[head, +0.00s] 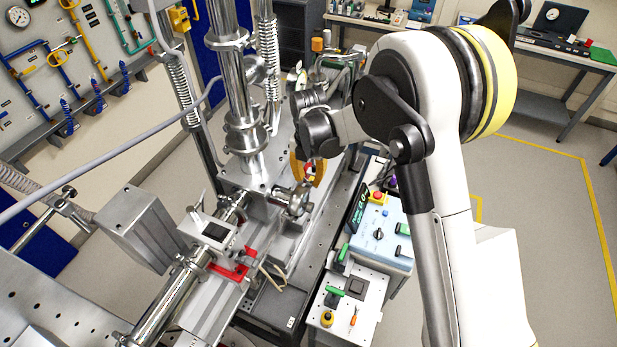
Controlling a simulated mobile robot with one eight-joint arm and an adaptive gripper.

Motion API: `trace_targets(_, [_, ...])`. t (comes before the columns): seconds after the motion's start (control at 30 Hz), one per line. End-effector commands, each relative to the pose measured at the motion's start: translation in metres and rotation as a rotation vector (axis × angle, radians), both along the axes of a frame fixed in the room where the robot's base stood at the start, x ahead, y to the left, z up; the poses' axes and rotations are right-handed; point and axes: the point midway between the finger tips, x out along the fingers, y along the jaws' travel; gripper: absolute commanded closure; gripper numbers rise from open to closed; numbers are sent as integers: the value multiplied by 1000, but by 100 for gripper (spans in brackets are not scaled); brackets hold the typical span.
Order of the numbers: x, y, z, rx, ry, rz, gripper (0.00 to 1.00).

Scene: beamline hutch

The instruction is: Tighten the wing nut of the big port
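My gripper (308,166) points down in front of the steel chamber, at the middle of the picture. Its dark fingers are small and partly cover what lies behind them, so I cannot tell whether they are open or shut. Just below the fingertips, a round metal port (297,204) sticks out of the right side of the chamber block (258,202). I take it for the big port, but am not sure. Its wing nut is too small to make out, and I cannot tell whether the fingers touch it. A yellow-orange ring (319,172) shows beside the fingers.
A steel column (245,130) rises close left of my gripper. A red bracket (232,268) and a horizontal tube (170,300) lie at lower left. The floor at right is clear.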

Motion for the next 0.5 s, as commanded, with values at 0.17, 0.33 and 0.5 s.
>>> trace_targets(0.17, [0, 0, -1, 0, 0, -10, 100])
trace_targets(0.33, [0, 0, -6, 0, 0, -150, 100])
trace_targets(0.5, [0, 0, -5, 0, 0, -336, 100])
